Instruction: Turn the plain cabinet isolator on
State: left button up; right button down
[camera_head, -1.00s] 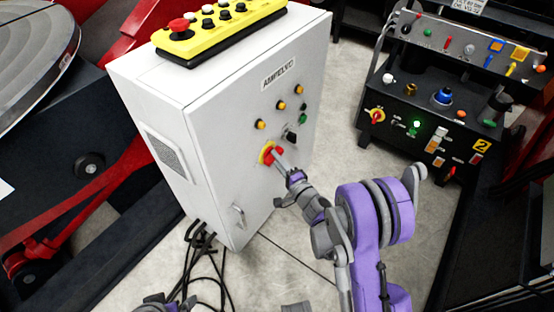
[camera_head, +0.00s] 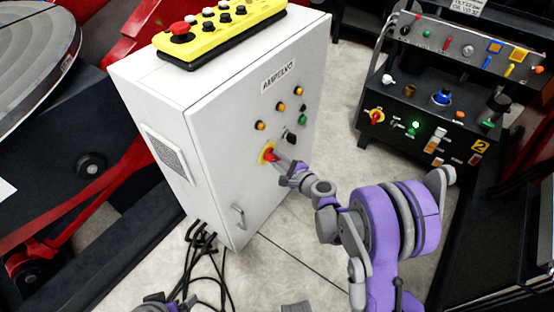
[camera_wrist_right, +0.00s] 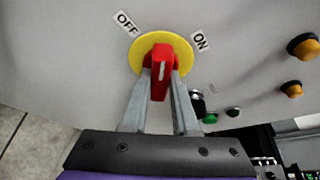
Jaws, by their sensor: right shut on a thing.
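The plain white cabinet (camera_head: 225,165) stands left of centre in the head view. Its isolator is a red handle (camera_wrist_right: 161,68) on a yellow disc (camera_wrist_right: 181,50), low on the door; the disc also shows in the head view (camera_head: 264,158). In the wrist view an OFF label (camera_wrist_right: 127,23) is at the disc's upper left and an ON label (camera_wrist_right: 200,41) at its upper right. The handle's white line runs about upright in that picture, between the labels. My right gripper (camera_wrist_right: 160,88) is shut on the handle, one finger on each side; it also shows in the head view (camera_head: 279,162).
A yellow pendant (camera_head: 220,28) with a red button lies on the cabinet top. Amber lamps, a black switch (camera_head: 290,137) and a door handle (camera_head: 238,216) are on the door. A black console (camera_head: 400,85) with another red-yellow switch stands right. Cables (camera_head: 200,265) lie below.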

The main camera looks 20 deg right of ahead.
jog(key=m+g+y, duration=0.1)
jog(key=m, duration=0.2)
jog(key=shift+w+d+r+g, duration=0.1)
jog(key=shift+d+g, duration=0.05)
jog(key=shift+g, duration=0.25)
jog(key=m+y, duration=0.1)
jog(key=m, duration=0.1)
jog(key=m+g+y, duration=0.1)
jog(key=m, duration=0.1)
jog(key=shift+g, duration=0.3)
jog(key=c, duration=0.7)
grip_release()
jog(key=p+v, duration=0.1)
jog(key=v, duration=0.9)
jog(key=shift+d+r+p, duration=0.2)
jog(key=shift+d+p, duration=0.15)
jog(key=shift+p, duration=0.05)
jog(key=shift+s+a, duration=0.1)
jog(key=shift+s, duration=0.1)
